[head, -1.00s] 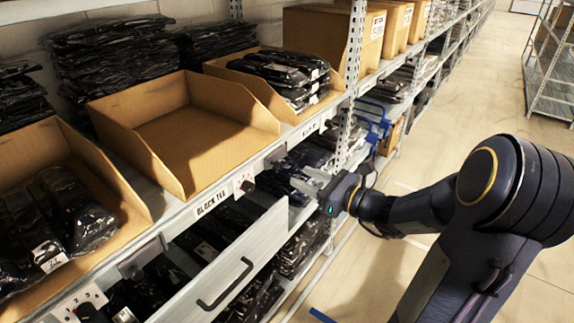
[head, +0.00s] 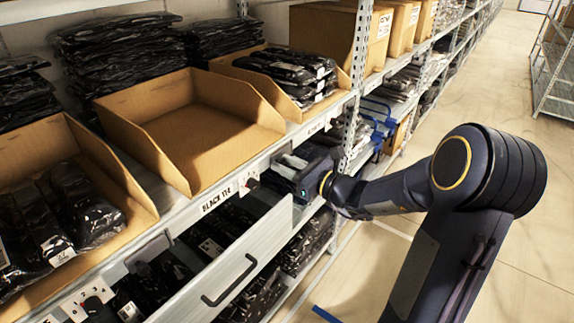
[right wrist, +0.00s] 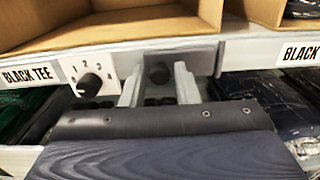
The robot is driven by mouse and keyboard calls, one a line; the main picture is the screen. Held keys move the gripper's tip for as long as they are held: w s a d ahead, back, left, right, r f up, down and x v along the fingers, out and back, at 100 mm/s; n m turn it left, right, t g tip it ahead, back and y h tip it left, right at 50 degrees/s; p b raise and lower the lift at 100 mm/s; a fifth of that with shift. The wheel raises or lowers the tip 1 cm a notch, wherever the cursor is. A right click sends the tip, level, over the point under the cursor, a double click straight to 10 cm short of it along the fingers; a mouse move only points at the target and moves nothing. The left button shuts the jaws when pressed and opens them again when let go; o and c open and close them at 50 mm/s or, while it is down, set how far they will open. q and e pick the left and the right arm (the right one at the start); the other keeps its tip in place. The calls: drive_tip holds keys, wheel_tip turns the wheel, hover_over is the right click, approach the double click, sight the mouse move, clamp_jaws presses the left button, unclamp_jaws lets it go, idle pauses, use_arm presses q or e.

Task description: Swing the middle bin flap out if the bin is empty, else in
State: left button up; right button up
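The middle bin (head: 205,125) is an open cardboard tray, and its bare floor shows no goods. A small grey plate (right wrist: 205,52) with a dark knob (right wrist: 158,73) sits on the shelf edge in the right wrist view; it looks like the flap, but I cannot tell its swing angle. My right gripper (right wrist: 158,90) is open, its two pale fingers on either side of the knob with gaps showing. In the head view the right gripper (head: 285,168) is at the shelf edge, its fingertips partly hidden. My left gripper is not in view.
A numbered dial (right wrist: 91,84) and a BLACK TEE label (right wrist: 33,76) are left of the plate. The left bin (head: 120,185) and right bin (head: 265,82) hold black packets. A white panel with a black handle (head: 229,281) juts out below. The aisle floor is clear.

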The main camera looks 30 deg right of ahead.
clamp_jaws()
